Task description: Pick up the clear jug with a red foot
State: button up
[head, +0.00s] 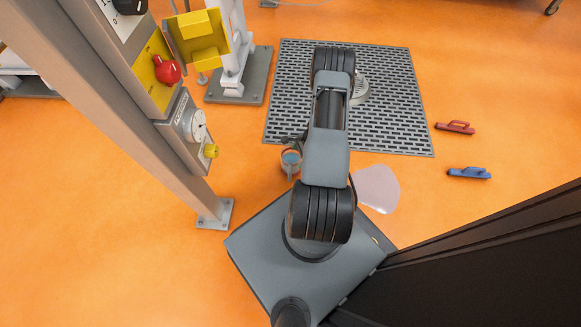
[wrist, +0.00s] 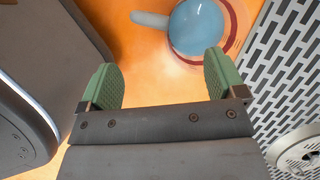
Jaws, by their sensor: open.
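The clear jug (wrist: 197,27) shows at the top of the wrist view, with pale blue inside, a red ring around its base and a pale handle (wrist: 150,19) pointing left. In the head view the jug (head: 291,161) stands on the orange floor, just left of my arm and partly covered at its top. My gripper (wrist: 162,82) is open, its two green finger pads apart with only bare floor between them. The jug lies beyond the fingertips, towards the right finger, and no grip on it shows. In the head view my gripper is mostly hidden by my arm.
A post with a red knob (head: 167,70) and gauge (head: 195,125) stands left. Red (head: 455,128) and blue (head: 469,173) handled objects lie right.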

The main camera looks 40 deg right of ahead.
jog(key=s+b+x, duration=0.1)
jog(key=b+x, duration=0.2)
jog(key=x, duration=0.3)
jog(key=shift+w+a+f, duration=0.25)
jog(key=shift+w+f, duration=0.15)
jog(key=shift+w, duration=0.05)
grip_shut()
dwell(0.6)
dwell(0.6)
